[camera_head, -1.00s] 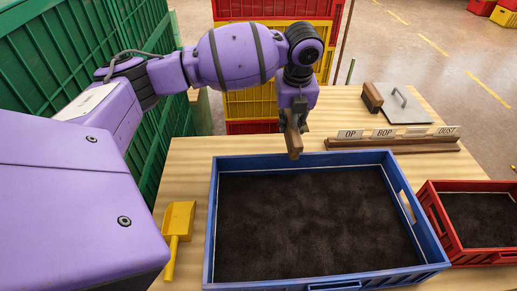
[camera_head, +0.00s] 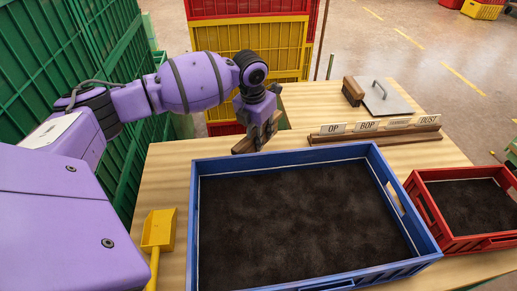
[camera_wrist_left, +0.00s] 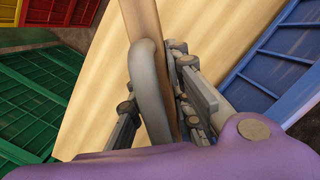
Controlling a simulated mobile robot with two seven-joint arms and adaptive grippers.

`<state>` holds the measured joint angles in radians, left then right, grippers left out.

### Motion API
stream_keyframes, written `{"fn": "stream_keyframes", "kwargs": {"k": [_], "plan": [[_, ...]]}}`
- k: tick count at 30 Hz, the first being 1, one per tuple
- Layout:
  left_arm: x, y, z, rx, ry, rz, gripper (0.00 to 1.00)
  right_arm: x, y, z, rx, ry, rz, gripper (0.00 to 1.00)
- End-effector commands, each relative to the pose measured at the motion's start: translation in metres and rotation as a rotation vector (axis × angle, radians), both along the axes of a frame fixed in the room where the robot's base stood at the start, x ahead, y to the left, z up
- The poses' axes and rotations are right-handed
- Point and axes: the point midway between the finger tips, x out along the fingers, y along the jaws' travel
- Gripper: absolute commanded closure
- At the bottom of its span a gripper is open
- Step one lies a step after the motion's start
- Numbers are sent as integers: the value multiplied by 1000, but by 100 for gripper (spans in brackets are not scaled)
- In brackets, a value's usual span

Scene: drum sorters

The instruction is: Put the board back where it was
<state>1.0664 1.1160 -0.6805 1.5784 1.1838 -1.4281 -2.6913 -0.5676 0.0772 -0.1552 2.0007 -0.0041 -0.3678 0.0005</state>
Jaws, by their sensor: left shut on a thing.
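My left gripper (camera_head: 262,118) is shut on the board (camera_head: 243,146), a narrow brown wooden piece. It holds the board just behind the back rim of the blue crate, towards its left side. I cannot tell whether the board touches the table. In the left wrist view, the wooden board (camera_wrist_left: 142,18) runs up from between the fingers (camera_wrist_left: 165,105), with a grey curved handle (camera_wrist_left: 148,85) beside it. The far end of the board is out of that frame. My right gripper is not in view.
A blue crate (camera_head: 290,154) of dark soil fills the middle. A red crate (camera_head: 470,174) stands right, a yellow scoop (camera_head: 160,230) left. Behind are a label rail (camera_head: 375,139), a brown block (camera_head: 353,91) and a grey plate with handle (camera_head: 397,102). Green crates (camera_head: 50,60) wall the left.

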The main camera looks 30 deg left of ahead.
Motion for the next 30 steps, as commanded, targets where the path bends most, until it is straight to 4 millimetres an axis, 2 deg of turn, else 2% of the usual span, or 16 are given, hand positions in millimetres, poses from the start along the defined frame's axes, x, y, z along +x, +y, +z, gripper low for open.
{"fn": "stream_keyframes", "kwargs": {"k": [5,9,12,24,25,28,30], "plan": [[0,0,-17,1,-1,1,100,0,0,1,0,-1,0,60],[0,0,-42,0,1,1,100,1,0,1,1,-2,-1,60],[0,0,-52,1,-1,1,100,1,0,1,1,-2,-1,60],[0,0,-58,1,-1,1,100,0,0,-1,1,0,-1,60],[0,0,-58,1,-1,1,78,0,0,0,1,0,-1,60],[0,0,-57,1,-1,1,65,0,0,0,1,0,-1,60],[0,0,-57,1,-1,1,63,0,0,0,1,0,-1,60]]}}
